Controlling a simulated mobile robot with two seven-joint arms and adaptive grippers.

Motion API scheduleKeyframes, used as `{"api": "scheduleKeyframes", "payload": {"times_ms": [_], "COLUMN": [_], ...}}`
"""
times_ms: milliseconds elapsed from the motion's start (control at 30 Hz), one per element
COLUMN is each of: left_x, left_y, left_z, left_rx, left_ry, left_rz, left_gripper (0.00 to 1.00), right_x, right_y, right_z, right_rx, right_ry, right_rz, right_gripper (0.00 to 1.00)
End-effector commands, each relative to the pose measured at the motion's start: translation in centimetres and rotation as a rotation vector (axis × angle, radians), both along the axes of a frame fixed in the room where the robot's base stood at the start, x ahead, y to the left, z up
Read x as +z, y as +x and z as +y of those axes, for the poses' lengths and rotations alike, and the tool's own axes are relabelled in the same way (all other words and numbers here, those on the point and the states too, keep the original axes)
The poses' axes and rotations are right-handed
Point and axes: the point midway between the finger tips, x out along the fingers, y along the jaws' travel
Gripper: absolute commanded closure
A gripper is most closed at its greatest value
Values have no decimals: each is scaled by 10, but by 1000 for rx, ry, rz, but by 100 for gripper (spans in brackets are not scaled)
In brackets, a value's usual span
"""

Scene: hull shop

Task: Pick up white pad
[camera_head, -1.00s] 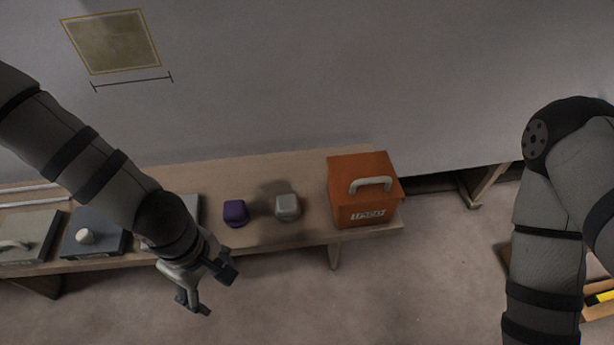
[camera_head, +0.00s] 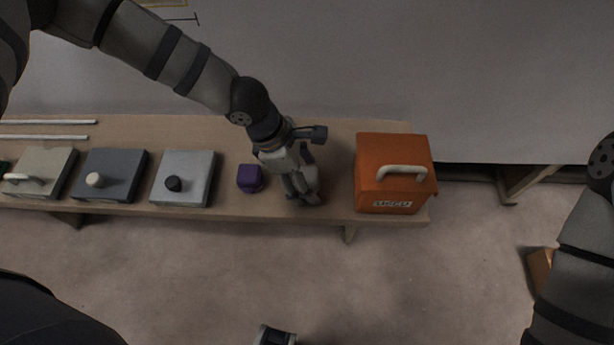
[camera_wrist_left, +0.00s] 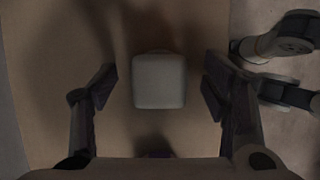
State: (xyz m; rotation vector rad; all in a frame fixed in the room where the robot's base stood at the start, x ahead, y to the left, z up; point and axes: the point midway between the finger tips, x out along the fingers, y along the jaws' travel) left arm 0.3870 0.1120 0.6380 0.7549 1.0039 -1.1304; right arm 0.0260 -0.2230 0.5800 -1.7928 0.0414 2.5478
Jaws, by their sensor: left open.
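The white pad (camera_wrist_left: 159,80) is a small pale block with rounded corners. In the left wrist view it lies on the wooden bench between the two fingers of my left gripper (camera_wrist_left: 160,88), with a gap on each side. In the head view my left gripper (camera_head: 304,192) is over the bench, between the purple block and the orange box, and hides the pad. The gripper is open and holds nothing.
A purple block (camera_head: 250,178) sits close to the left of my left gripper. An orange box (camera_head: 393,160) with a pale handle stands to its right. Several knobbed or handled flat cases, including a light grey one (camera_head: 198,165), line the bench (camera_head: 330,130) farther left.

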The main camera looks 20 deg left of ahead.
Motion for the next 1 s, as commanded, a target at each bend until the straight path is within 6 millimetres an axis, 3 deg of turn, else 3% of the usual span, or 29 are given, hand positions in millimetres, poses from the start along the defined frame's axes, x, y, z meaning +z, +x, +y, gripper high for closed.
{"api": "scheduleKeyframes", "payload": {"times_ms": [200, 400, 433, 733, 1000], "left_x": [0, 0, 0, 6, 74], "left_y": [1, 1, 1, 1, 2], "left_z": [-1, 0, 0, 0, -1], "left_rx": [1, 0, 0, 1, 2], "left_ry": [0, -1, -1, -1, -2], "left_rz": [-2, -1, -1, -4, -10], "left_gripper": [34, 79, 82, 82, 82], "right_x": [0, 0, 0, 1, 10], "right_y": [0, 0, 0, 1, 9], "right_z": [0, 0, 0, 0, 0], "right_rx": [0, 0, 0, 0, 0], "right_ry": [0, 0, 0, 0, 0], "right_rz": [-1, -1, -1, -3, -30], "right_gripper": [42, 42, 42, 42, 42]}}
